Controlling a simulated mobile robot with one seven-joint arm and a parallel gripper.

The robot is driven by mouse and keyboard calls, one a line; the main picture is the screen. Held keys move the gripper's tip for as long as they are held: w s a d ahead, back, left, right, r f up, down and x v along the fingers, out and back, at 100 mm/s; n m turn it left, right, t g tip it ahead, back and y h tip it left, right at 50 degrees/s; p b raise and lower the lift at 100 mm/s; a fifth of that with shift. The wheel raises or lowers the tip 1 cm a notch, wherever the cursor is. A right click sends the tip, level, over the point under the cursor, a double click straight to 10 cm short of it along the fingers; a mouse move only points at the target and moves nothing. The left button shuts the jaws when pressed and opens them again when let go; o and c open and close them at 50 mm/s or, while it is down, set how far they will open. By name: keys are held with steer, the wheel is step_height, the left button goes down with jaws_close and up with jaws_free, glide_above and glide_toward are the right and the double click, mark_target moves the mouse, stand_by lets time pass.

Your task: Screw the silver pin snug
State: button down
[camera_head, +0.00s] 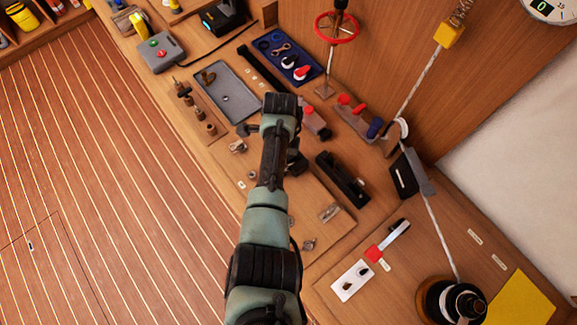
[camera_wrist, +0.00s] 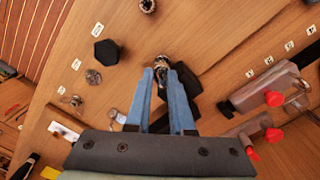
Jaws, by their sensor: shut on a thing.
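In the wrist view, my gripper (camera_wrist: 162,75) has its two blue fingers closed in on a small silver metal piece (camera_wrist: 162,62) at their tips. It appears to be the silver pin, with part of it hidden between the fingers. A dark block (camera_wrist: 186,84) lies just beyond and right of the fingers. In the head view, my arm reaches over the wooden bench, and its dark end covers the fingertips and the pin. How far the pin is threaded in cannot be told.
A black hexagonal knob (camera_wrist: 107,52) and a round metal piece (camera_wrist: 93,77) stand left of the fingers. A grey fixture with red knobs (camera_wrist: 268,96) is at right. In the head view, a grey tray (camera_head: 226,92), a blue tray (camera_head: 287,55) and a black rail block (camera_head: 342,180) surround my arm.

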steer(key=shift+s+d+f+m, duration=0.25)
steer(key=shift+s+m, duration=0.05)
steer(key=shift+m, duration=0.3)
steer(key=c, duration=0.9)
jaws_free()
steer(key=shift+r, duration=0.1)
steer(key=shift+w, duration=0.1)
steer(key=o, duration=0.5)
steer(key=shift+w+a+r, duration=0.1)
steer(key=shift+o, duration=0.2)
steer(key=shift+r, duration=0.1)
step_height(320, 180, up, 5)
steer(key=p, duration=0.5)
